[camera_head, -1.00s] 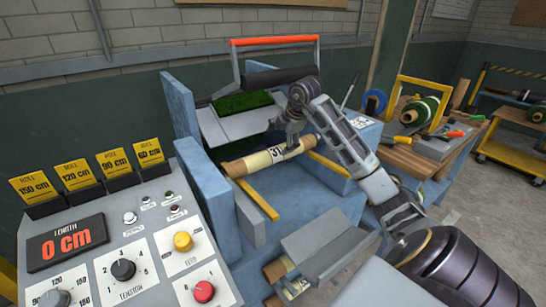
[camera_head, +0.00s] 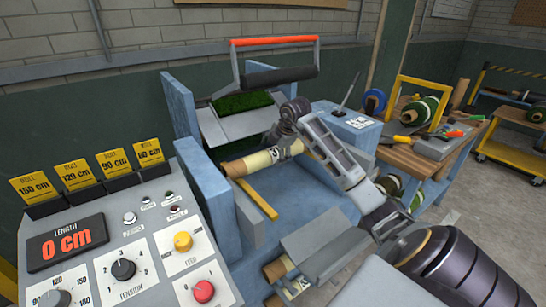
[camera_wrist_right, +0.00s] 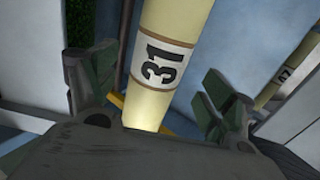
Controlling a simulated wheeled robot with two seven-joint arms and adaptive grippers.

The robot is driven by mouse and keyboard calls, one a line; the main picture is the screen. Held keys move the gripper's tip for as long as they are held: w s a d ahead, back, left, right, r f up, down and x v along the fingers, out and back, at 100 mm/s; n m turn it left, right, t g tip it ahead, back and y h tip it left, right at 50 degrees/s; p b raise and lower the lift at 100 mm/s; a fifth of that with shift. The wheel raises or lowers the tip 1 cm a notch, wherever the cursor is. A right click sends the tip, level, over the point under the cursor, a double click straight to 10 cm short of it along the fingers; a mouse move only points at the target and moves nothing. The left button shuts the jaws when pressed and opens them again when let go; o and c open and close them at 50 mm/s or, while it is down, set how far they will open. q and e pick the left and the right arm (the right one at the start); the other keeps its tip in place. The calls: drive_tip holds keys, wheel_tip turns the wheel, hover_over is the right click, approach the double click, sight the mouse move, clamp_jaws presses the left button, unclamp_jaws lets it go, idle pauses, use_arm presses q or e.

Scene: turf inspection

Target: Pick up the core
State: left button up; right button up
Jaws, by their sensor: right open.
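The core, a cream tube with brown ends and a label reading 31, lies across the blue machine bed; its left part (camera_head: 240,165) shows in the head view, and the arm covers part of its label. My right gripper (camera_head: 284,140) is over the core's right part, its fingers mostly hidden by my arm. In the right wrist view the core (camera_wrist_right: 168,65) runs between the two spread green-padded fingers of my right gripper (camera_wrist_right: 150,100), with a gap visible on both sides. My left gripper is not in view.
A second tube (camera_head: 275,270) lies low at the front, by a grey tray (camera_head: 325,240). The control panel (camera_head: 125,245) stands at left. A red-topped handle frame (camera_head: 275,41) rises behind the bed. A tool bench (camera_head: 430,145) stands at right.

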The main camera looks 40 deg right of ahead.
sight(274, 152)
drive_tip(key=shift+f, duration=0.1)
drive_tip(key=shift+d+x, duration=0.15)
drive_tip(key=shift+x, duration=1.1)
drive_tip(key=shift+d+x, duration=0.15)
drive_tip(key=shift+x, duration=1.1)
drive_tip(key=shift+w, duration=0.1)
drive_tip(key=c, duration=1.3)
drive_tip(key=shift+c, duration=0.7)
